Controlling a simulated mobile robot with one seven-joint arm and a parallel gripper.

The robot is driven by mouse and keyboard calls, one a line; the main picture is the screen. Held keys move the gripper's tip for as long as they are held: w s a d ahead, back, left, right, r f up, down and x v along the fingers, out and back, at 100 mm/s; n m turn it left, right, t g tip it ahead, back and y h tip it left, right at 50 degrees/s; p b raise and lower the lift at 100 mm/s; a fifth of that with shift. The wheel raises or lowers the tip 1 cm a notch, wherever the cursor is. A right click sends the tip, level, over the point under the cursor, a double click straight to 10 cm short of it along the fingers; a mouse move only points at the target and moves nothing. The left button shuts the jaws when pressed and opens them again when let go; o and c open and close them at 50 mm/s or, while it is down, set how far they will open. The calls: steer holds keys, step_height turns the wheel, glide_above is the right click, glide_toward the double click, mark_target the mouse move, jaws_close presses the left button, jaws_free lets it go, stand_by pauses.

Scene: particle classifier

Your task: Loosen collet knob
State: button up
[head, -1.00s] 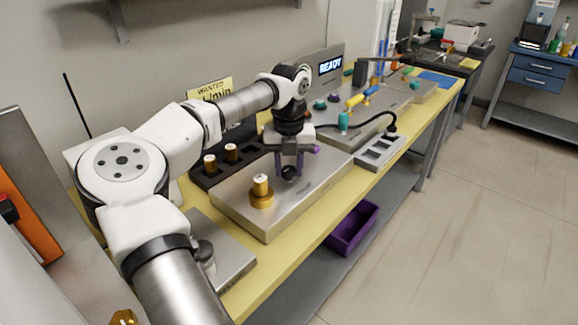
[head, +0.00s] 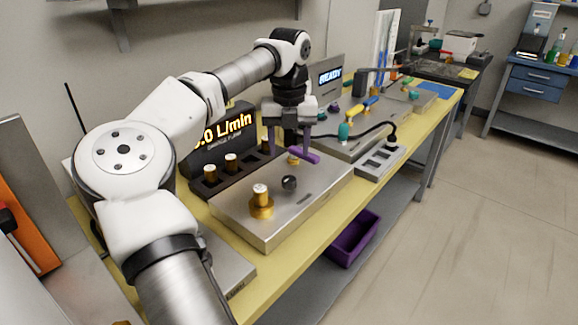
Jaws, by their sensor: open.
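A steel box (head: 322,190) stands on the bench. On it are a small dark round knob (head: 289,183), a brass fitting (head: 262,209) with a white-topped brass piece upright in it, and a purple bar handle (head: 306,156) over a small brass part (head: 293,161). I cannot tell for sure which of these is the collet knob. My gripper (head: 290,145) points down over the back of the box, open, its fingers apart around the purple handle's area. Whether they touch it is unclear. The dark knob stands in front of the gripper, clear of it.
A black rack (head: 211,180) with brass-bodied, white-topped pieces and a lit flow display (head: 222,138) stand left of the box. A grey slotted tray (head: 381,160) and a second steel unit with a READY screen (head: 331,75) lie beyond. A purple bin (head: 352,240) sits below.

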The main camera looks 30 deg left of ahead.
step_height(320, 180, up, 5)
steer(key=shift+r, duration=0.1)
stand_by(0.7)
